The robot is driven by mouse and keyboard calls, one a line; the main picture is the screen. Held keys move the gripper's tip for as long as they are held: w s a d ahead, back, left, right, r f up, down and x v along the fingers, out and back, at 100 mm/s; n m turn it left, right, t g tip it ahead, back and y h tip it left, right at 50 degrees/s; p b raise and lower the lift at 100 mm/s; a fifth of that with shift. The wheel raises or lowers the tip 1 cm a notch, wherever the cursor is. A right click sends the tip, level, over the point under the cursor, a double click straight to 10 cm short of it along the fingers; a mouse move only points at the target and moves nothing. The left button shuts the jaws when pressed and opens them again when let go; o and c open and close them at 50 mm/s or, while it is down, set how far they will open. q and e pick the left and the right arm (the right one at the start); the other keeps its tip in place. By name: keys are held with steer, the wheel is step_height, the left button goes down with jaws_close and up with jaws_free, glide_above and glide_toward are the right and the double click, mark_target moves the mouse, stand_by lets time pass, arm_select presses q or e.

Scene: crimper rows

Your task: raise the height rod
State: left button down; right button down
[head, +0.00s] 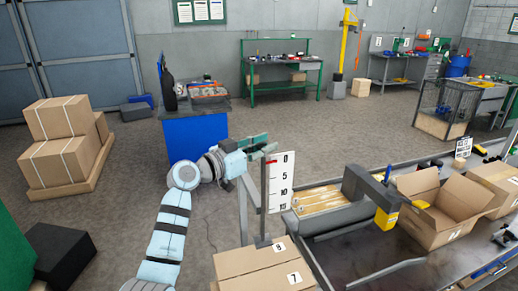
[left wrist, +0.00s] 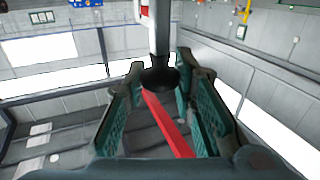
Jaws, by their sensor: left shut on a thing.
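The height rod (head: 264,200) is a thin grey upright post beside a white scale board (head: 281,182) marked 0, 5, 10 and 15. A small red pointer (head: 271,161) shows close to the 0 mark. My left gripper (head: 262,145) is at the rod's top. In the left wrist view, the green-padded fingers (left wrist: 160,88) are closed around a dark knob (left wrist: 158,76) on the rod, with a red strip (left wrist: 172,128) between them. The gripper partly hides the rod's top in the head view. My right gripper is not in view.
A closed carton (head: 250,262) stands at the rod's foot. To the right are a dark machine with a yellow part (head: 386,219), an open carton (head: 437,222) and a metal bench (head: 375,255). A blue cabinet (head: 192,136) stands behind my left arm.

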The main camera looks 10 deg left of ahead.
arm_select(q)
steer(key=shift+r, duration=0.3)
steer(key=c, duration=1.3)
jaws_free()
steer(key=shift+c, duration=0.2)
steer(key=shift+f, duration=0.1)
steer(key=shift+s+a, duration=0.1)
steer(key=shift+a, duration=0.05)
steer(key=v, duration=1.1)
steer(key=shift+s+a, duration=0.15)
steer(key=shift+s, duration=0.2)
